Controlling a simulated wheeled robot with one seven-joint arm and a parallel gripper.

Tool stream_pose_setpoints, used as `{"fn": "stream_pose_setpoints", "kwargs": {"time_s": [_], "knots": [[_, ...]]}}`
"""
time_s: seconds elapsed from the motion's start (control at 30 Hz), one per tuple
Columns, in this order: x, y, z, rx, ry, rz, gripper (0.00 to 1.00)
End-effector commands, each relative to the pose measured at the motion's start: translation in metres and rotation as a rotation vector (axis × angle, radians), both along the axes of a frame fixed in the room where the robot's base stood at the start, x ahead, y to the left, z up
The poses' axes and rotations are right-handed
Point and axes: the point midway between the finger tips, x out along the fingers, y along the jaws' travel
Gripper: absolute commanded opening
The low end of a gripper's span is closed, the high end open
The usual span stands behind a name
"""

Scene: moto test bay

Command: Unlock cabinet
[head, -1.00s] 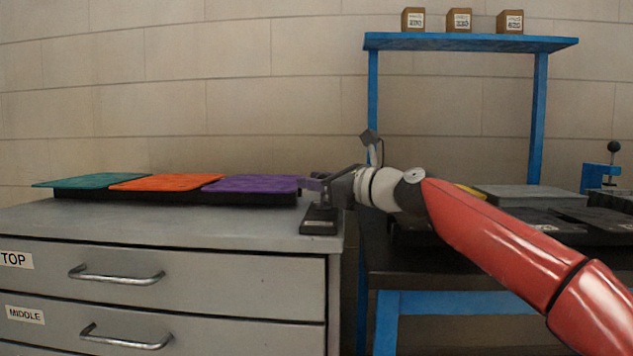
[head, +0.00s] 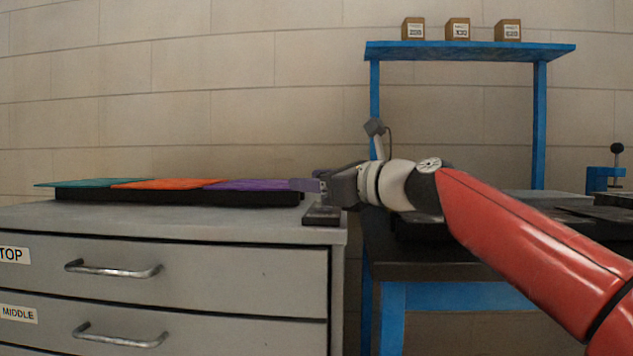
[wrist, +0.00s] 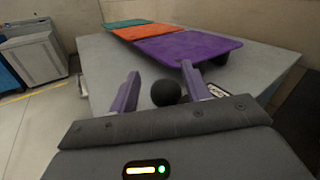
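The grey drawer cabinet (head: 200,285) stands at the left in the head view, with its top and middle drawers closed. A small black block (head: 323,216) sits at the right edge of its top. In the wrist view a round black knob (wrist: 166,92) lies between the two purple fingers of my gripper (wrist: 160,76). The fingers are apart, with gaps visible beside the knob. A white-labelled dark part (wrist: 217,91) shows by the right finger. In the head view my gripper (head: 305,186) is just above the block, pointing left. What joins knob and block is hidden.
Teal, orange and purple mats (head: 170,184) lie on a black tray on the cabinet top, just left of my gripper. A blue-framed bench (head: 390,300) stands close on the right, with a shelf (head: 470,50) bearing 3 small boxes above.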

Motion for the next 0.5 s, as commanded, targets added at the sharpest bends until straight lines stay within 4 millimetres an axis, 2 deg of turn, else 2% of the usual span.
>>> {"fn": "stream_pose_setpoints", "kwargs": {"time_s": [0.33,0.5], "knots": [[0.000,-0.003,0.000,0.002,-0.001,-0.005,0.50],[-0.006,-0.015,-0.002,0.000,-0.001,-0.009,0.50]]}}
